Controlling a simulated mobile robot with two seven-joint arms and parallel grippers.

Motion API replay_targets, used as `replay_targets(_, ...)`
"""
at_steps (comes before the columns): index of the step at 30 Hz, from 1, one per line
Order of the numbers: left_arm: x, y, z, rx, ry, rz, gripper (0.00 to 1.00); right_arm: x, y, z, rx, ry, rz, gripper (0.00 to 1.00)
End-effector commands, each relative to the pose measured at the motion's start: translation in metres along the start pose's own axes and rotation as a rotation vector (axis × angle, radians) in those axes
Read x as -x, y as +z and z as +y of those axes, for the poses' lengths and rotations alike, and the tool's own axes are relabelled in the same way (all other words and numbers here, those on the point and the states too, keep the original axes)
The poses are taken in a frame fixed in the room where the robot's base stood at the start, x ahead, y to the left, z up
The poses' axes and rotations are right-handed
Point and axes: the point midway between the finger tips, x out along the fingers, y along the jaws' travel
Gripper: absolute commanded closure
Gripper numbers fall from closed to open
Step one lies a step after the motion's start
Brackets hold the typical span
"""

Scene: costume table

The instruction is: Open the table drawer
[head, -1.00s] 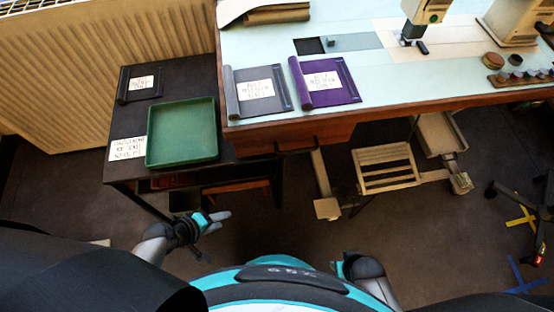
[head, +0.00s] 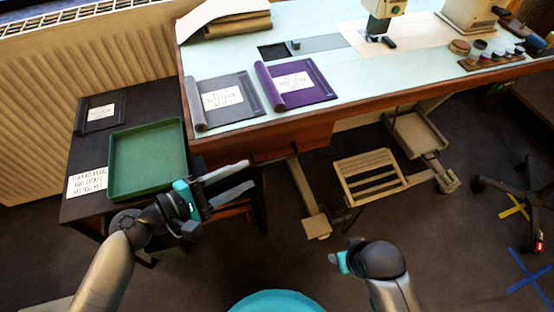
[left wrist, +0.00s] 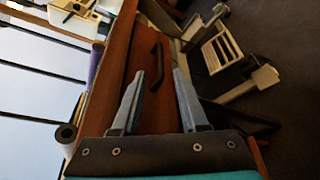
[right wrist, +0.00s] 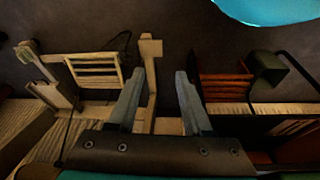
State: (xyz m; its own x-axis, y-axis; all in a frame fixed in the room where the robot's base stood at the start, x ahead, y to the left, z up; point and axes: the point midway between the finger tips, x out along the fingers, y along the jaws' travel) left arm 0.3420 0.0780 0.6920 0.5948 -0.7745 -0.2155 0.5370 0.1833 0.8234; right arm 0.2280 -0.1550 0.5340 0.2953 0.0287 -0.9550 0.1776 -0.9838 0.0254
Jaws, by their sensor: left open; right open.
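The table (head: 340,125) has a brown wooden drawer front (head: 290,140) under its pale top at the near left. In the left wrist view the drawer front (left wrist: 120,62) carries a dark bar handle (left wrist: 156,62). My left gripper (head: 250,175) is open and empty, just in front of the drawer. In its wrist view the handle lies ahead, between the two fingertips (left wrist: 160,76); I cannot tell whether they touch it. The drawer looks shut. My right gripper (right wrist: 160,76) is open and empty, low over the floor; in the head view its fingers are mostly hidden.
A dark side table (head: 75,150) with a green tray (head: 112,190) stands at the left, close to my left arm. A slatted pedal (head: 368,178) and metal legs are under the table. Rolled grey (head: 238,113) and purple (head: 310,95) cloths lie near the table edge.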

Motion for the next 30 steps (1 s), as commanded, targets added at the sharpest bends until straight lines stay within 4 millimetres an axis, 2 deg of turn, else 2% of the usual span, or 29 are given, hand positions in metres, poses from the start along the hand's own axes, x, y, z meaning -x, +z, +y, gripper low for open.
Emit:
replay_targets(1,-0.013,-0.001,0.0,0.0,0.004,-0.002,0.57,0.002,-0.002,0.0,0.0,0.001,0.007,0.5)
replay_targets(6,-0.049,-0.001,0.0,-0.001,0.004,-0.001,0.57,0.014,-0.01,0.001,-0.001,0.002,0.028,0.5)
replay_targets(13,-0.087,-0.001,-0.001,-0.001,0.002,0.001,0.57,0.031,-0.018,0.002,-0.002,0.004,0.055,0.5)
replay_targets(18,-0.099,-0.001,-0.001,-0.001,0.0,0.002,0.57,0.038,-0.02,0.002,-0.003,0.004,0.062,0.5)
replay_targets(27,-0.101,-0.001,-0.001,0.0,-0.001,0.002,0.57,0.04,-0.021,0.002,-0.003,0.004,0.065,0.5)
replay_targets(30,-0.101,-0.001,-0.001,0.0,-0.001,0.002,0.66,0.04,-0.021,0.002,-0.003,0.004,0.065,0.5)
